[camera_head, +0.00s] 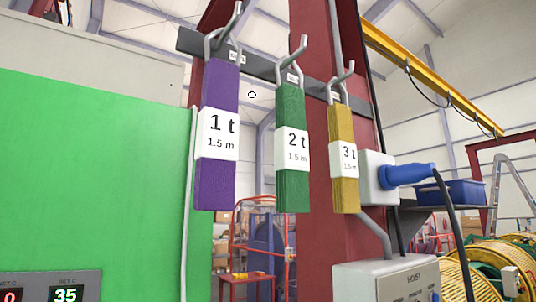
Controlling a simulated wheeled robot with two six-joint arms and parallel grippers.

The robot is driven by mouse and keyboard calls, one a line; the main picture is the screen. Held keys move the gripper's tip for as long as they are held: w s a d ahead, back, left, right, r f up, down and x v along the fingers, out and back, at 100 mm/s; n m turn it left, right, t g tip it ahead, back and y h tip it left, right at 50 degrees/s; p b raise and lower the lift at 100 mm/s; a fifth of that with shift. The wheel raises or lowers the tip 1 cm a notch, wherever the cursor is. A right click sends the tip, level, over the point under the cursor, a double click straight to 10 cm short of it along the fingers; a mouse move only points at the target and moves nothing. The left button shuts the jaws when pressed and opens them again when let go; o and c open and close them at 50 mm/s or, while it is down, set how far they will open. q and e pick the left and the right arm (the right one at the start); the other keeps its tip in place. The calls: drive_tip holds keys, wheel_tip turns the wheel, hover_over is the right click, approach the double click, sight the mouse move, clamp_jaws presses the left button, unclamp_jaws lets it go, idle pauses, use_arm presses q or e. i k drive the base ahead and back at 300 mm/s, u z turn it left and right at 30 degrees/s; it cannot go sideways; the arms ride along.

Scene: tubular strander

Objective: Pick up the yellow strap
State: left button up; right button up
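The yellow strap (344,192) hangs folded from a metal hook on a dark rail (262,68), right of the other straps. Its white label reads 3 t, 1.5 m. A green strap (292,190) labelled 2 t hangs to its left. A purple strap (215,185) labelled 1 t hangs furthest left and looks largest. Neither of my grippers shows in the head view.
A red column (310,240) stands behind the straps. Right of the yellow strap are a grey socket with a blue plug (408,174) and a black cable. A grey hoist box (385,278) is below. A green panel (90,170) fills the left side.

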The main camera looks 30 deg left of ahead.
sight(344, 175)
drive_tip(key=z, duration=0.6)
drive_tip(key=k, duration=0.45)
drive_tip(key=z, duration=0.25)
